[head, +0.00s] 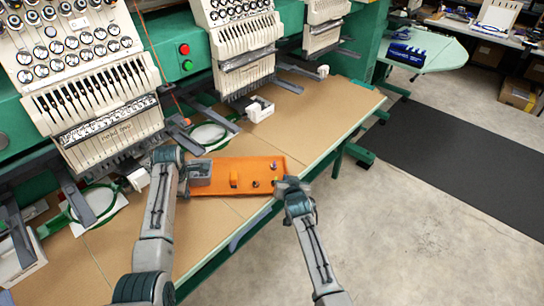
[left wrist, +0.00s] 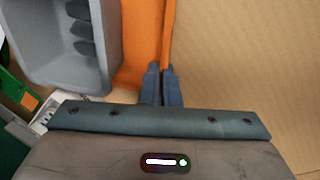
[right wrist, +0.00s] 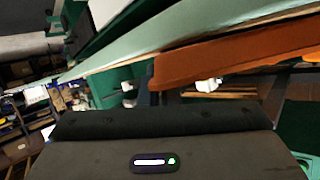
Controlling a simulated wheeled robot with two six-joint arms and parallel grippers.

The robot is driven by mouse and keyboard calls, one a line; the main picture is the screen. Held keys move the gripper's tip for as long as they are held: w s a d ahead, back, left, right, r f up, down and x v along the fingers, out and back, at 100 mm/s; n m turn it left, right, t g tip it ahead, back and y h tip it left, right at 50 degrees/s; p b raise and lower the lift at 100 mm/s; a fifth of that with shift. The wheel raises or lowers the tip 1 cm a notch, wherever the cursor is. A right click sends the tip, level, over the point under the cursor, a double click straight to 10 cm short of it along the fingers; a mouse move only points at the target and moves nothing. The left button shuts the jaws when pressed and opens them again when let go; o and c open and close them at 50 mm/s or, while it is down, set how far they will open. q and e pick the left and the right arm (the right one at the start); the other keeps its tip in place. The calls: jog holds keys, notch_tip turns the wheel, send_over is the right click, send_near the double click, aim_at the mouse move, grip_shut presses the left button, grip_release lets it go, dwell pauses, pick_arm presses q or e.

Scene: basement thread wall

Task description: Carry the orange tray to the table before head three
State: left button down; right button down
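The table before the head further right (head: 300,105) has bare brown surface, with a small white object (head: 259,109) at its back left. A green hoop (head: 208,135) lies behind the tray. Another green hoop (head: 92,205) lies at left. Grey floor and a dark mat (head: 450,160) lie at right.

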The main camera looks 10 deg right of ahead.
pick_arm(q)
jog(key=c, duration=1.7)
grip_release()
jog(key=shift+f, duration=0.1)
pick_arm(e)
jog(key=c, duration=1.7)
grip_release()
jog(key=shift+f, duration=0.1)
jog(key=shift+s, duration=0.1)
pick_arm(q)
jog(key=r, duration=0.4)
jog(key=s+r, duration=0.1)
jog(key=r, duration=0.3)
jog(key=s+r, duration=0.1)
jog(key=r, duration=0.2)
jog(key=shift+s+a+r, duration=0.1)
jog(key=shift+a+r, duration=0.05)
jog(key=shift+r, duration=0.25)
pick_arm(e)
jog(key=v, duration=1.2)
